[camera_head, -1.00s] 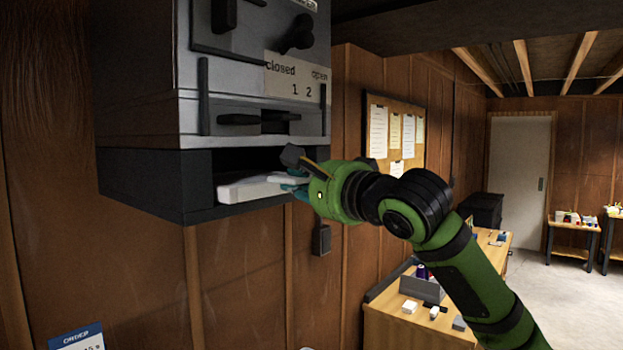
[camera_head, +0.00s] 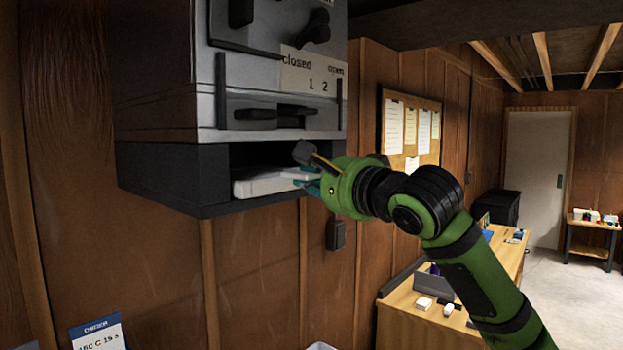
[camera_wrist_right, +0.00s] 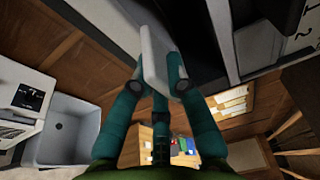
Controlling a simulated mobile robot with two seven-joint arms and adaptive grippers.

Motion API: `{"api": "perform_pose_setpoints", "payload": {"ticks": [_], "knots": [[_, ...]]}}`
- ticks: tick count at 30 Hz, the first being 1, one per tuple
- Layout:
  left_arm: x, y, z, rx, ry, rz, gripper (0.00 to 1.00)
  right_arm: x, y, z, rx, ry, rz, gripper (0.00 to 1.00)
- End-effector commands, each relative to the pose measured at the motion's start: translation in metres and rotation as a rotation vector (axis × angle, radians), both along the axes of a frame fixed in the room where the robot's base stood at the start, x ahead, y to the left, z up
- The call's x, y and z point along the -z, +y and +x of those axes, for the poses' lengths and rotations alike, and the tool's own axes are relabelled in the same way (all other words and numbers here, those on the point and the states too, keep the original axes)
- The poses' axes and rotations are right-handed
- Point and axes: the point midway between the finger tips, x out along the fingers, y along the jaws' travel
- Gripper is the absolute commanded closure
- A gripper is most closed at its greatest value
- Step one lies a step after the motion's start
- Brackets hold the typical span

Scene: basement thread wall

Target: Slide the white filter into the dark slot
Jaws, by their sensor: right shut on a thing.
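The white filter (camera_head: 268,183) is a flat block lying level at the mouth of the dark slot (camera_head: 240,157), in the lower part of the grey wall unit. Most of its visible length is inside the opening, and its far end is hidden in shadow. My right gripper (camera_head: 308,181) is shut on the filter's outer end, just at the slot's right edge. In the right wrist view the teal fingers (camera_wrist_right: 158,78) pinch the white filter (camera_wrist_right: 154,50) from both sides. My left gripper is not in view.
Above the slot are a latch (camera_head: 275,115), a dark knob (camera_head: 313,28) and a closed/open label (camera_head: 311,70). A workbench (camera_head: 408,315) with small items stands below right. A card (camera_head: 98,333) is at lower left.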

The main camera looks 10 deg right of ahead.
Motion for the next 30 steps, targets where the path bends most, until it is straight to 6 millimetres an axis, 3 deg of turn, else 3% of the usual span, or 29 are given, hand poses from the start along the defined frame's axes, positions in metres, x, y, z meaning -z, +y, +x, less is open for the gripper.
{"api": "perform_pose_setpoints", "payload": {"ticks": [20, 21, 23, 30], "knots": [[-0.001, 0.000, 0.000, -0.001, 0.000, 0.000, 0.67, -0.001, 0.008, 0.010, -0.001, -0.001, 0.000, 1.00], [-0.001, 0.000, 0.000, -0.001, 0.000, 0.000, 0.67, -0.001, 0.008, 0.010, -0.001, -0.001, 0.000, 0.76], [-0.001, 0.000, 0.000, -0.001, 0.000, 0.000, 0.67, -0.001, 0.008, 0.010, 0.000, -0.001, 0.000, 0.56], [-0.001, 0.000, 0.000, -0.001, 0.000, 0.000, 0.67, -0.001, 0.008, 0.010, 0.000, -0.001, 0.000, 0.56]]}}
